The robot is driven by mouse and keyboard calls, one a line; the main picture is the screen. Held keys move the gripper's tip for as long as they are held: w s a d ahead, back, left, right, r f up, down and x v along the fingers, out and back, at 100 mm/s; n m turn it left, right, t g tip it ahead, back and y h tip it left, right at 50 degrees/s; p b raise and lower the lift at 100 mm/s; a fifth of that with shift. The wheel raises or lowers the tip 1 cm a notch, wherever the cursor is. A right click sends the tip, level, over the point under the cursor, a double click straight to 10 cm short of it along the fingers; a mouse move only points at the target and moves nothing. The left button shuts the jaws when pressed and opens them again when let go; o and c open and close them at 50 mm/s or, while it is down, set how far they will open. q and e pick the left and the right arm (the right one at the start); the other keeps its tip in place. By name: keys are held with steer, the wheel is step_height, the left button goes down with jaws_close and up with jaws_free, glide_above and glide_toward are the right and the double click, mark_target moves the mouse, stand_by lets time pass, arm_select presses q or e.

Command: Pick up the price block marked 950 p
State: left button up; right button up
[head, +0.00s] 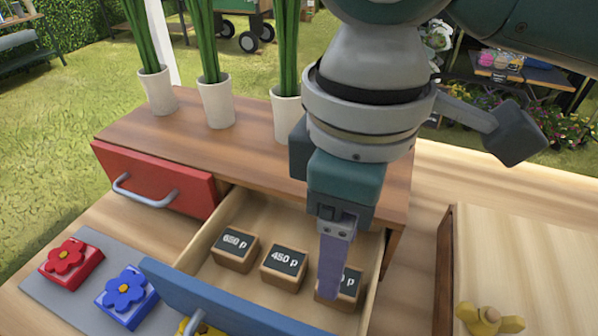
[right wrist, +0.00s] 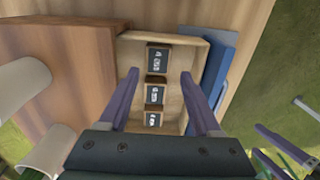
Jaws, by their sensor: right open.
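Three wooden price blocks with dark labels stand in a row in the open drawer (head: 255,217). In the head view the left block (head: 235,252) seems to read 650 p and the middle block (head: 284,266) reads 450 p. The right block (head: 351,287) shows only the end of its label, a 0 and p; my right gripper (head: 330,288) hides the rest. In the right wrist view that gripper (right wrist: 160,74) is open, its fingers apart over the row of blocks (right wrist: 154,94), holding nothing. My left gripper (right wrist: 260,140) shows at lower right there, fingers apart.
The drawer's blue front (head: 220,305) borders the blocks. A shut red drawer (head: 160,180) is at left. White pots (head: 215,104) with green stems stand on the top. Red (head: 70,262) and blue (head: 127,297) flower blocks lie at lower left.

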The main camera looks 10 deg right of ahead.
step_height(320, 180, down, 5)
steer(key=shift+w+d+f+b, duration=0.1)
steer(key=shift+d+b, duration=0.05)
steer(key=shift+b, duration=0.45)
jaws_close()
